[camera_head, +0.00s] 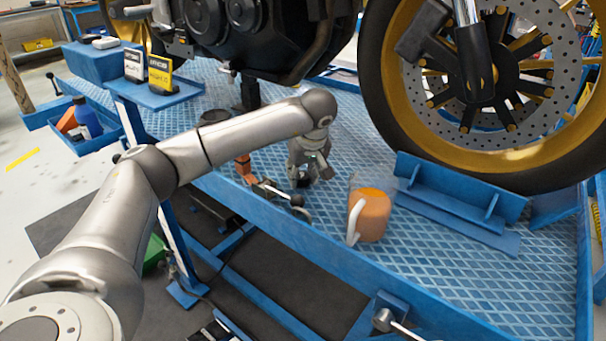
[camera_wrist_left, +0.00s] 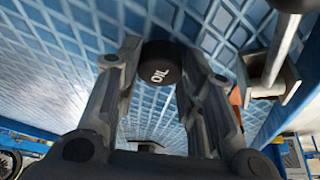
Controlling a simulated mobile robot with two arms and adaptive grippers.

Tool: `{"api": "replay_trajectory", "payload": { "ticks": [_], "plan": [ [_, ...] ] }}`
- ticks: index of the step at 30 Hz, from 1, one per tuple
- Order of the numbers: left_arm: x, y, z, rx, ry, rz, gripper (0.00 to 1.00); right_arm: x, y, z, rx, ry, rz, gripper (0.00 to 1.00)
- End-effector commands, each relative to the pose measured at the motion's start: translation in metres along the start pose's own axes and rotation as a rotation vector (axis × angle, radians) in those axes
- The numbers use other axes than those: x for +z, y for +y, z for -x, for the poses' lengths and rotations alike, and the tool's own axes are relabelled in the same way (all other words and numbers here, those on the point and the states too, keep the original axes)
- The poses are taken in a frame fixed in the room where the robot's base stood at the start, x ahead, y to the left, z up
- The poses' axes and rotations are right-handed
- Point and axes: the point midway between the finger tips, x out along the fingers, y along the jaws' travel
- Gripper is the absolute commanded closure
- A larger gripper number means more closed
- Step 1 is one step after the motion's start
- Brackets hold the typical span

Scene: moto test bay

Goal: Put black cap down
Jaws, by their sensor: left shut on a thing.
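The black cap (camera_wrist_left: 160,66) shows in the left wrist view with white "OIL" lettering on it. My left gripper (camera_wrist_left: 161,82) is shut on it, one finger on each side. In the head view my left gripper (camera_head: 308,172) points down, low over the blue textured platform, left of the orange jug. The cap is hard to make out there, and I cannot tell whether it touches the platform. My right gripper is not in view.
An orange jug (camera_head: 374,214) with a pale handle stands close on the right. A metal clamp lever (camera_head: 280,193) lies at the platform's front edge (camera_head: 250,205). The motorcycle wheel (camera_head: 500,90) and a blue wheel chock (camera_head: 457,190) are further right. Bare platform (camera_head: 455,270) lies in front of them.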

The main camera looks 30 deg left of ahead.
Motion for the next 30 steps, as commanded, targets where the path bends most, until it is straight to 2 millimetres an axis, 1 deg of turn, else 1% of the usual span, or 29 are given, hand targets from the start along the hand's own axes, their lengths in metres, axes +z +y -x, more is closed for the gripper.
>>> {"api": "replay_trajectory", "payload": {
  "ticks": [6, 10, 11, 15, 16, 26, 29, 30],
  "plan": [
    [0.000, 0.000, 0.001, 0.002, 0.001, 0.001, 0.80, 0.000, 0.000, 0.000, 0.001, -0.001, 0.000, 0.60],
    [0.001, 0.000, -0.003, 0.001, 0.000, 0.000, 0.80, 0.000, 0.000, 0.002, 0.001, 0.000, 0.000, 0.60],
    [0.001, 0.000, -0.003, 0.001, 0.000, 0.000, 0.63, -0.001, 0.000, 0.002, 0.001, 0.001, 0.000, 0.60],
    [0.001, 0.000, -0.003, 0.001, 0.000, 0.000, 0.45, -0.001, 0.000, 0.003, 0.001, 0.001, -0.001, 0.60],
    [0.001, 0.000, -0.003, 0.001, 0.000, 0.000, 0.43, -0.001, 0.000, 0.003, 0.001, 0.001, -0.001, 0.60],
    [0.000, 0.000, 0.000, 0.002, 0.000, 0.001, 0.43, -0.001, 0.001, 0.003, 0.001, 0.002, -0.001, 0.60],
    [-0.001, 0.001, 0.009, 0.004, 0.001, 0.000, 0.43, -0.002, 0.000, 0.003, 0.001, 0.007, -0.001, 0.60],
    [-0.001, 0.001, 0.015, 0.005, 0.001, 0.000, 0.43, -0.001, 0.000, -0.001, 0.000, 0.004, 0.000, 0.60]
  ]
}}
